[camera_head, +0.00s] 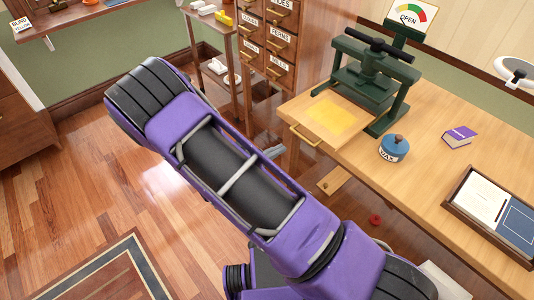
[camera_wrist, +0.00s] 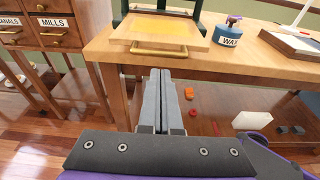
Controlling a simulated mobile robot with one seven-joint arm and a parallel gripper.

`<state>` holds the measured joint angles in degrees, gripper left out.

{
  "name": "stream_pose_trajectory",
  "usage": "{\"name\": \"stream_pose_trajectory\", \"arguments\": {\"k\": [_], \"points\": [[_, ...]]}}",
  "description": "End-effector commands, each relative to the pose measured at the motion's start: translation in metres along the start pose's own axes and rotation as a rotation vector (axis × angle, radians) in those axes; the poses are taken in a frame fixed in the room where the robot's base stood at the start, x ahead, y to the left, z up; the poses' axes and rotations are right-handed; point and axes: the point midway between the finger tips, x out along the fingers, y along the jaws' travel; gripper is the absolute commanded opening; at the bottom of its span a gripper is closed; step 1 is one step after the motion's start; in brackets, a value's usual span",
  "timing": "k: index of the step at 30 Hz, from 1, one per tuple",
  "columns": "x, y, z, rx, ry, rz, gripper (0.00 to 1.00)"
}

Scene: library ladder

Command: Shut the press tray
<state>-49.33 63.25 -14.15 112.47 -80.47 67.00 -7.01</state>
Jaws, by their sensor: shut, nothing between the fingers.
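The press tray (camera_head: 348,137) is a pale wooden board with a yellow patch on it. It sticks out from under the green press (camera_head: 372,78), with its front at the left edge of the table. A brass handle (camera_head: 305,137) is on its front edge. In the wrist view the tray (camera_wrist: 122,33) is at the top centre, with the handle (camera_wrist: 158,50) facing me. My gripper (camera_wrist: 160,74) is shut and empty, below and in front of the handle, apart from it.
A drawer cabinet (camera_head: 283,60) stands left of the table. Small red and orange items lie on the shelf below (camera_wrist: 225,122).

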Motion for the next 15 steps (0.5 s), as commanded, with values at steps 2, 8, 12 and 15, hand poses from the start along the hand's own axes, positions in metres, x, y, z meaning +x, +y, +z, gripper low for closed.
{"name": "stream_pose_trajectory", "arguments": {"k": [2,8,12,15], "points": [[0.018,-0.001,0.000,0.000,0.000,-0.004,0.00],[0.053,-0.001,0.001,0.000,0.000,-0.002,0.00],[0.067,0.000,0.000,0.000,0.001,0.000,0.00],[0.072,0.000,0.000,0.000,0.000,0.001,0.00]]}}
